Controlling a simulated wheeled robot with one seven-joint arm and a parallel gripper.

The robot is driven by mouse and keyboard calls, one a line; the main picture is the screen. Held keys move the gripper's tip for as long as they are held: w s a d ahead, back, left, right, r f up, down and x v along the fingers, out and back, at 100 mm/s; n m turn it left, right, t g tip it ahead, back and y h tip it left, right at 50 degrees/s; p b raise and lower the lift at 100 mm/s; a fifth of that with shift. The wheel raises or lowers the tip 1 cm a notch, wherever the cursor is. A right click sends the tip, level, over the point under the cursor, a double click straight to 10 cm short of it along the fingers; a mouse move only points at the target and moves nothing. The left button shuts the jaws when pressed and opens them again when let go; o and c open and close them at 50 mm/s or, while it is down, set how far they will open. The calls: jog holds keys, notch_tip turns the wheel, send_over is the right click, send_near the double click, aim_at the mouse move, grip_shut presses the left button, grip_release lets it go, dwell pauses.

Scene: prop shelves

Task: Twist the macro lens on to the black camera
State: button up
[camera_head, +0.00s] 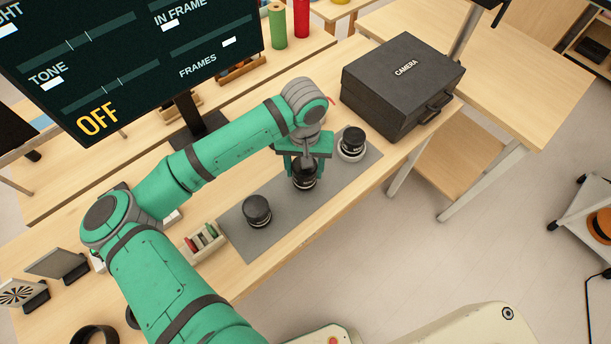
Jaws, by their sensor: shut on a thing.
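My gripper (304,168) points down over the grey mat and is shut on a black lens (305,183) with a thin pale ring. The fingers partly cover this lens, and I cannot tell whether its base touches the mat. A second black lens (257,206) stands upright on the mat to the left. A third black lens (353,138) stands to the right on a round whitish base (351,155). No label shows which is the macro lens. I cannot make out the black camera; a dark case (390,93) marked CAMERA is closed behind the mat.
The grey mat (283,226) lies along the wooden table. A small rack (204,242) with red and green pieces stands at its left end. A large screen (130,60) reading OFF stands behind my arm. Bare mat separates the lenses.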

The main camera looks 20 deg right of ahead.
jog(key=shift+r, duration=2.1)
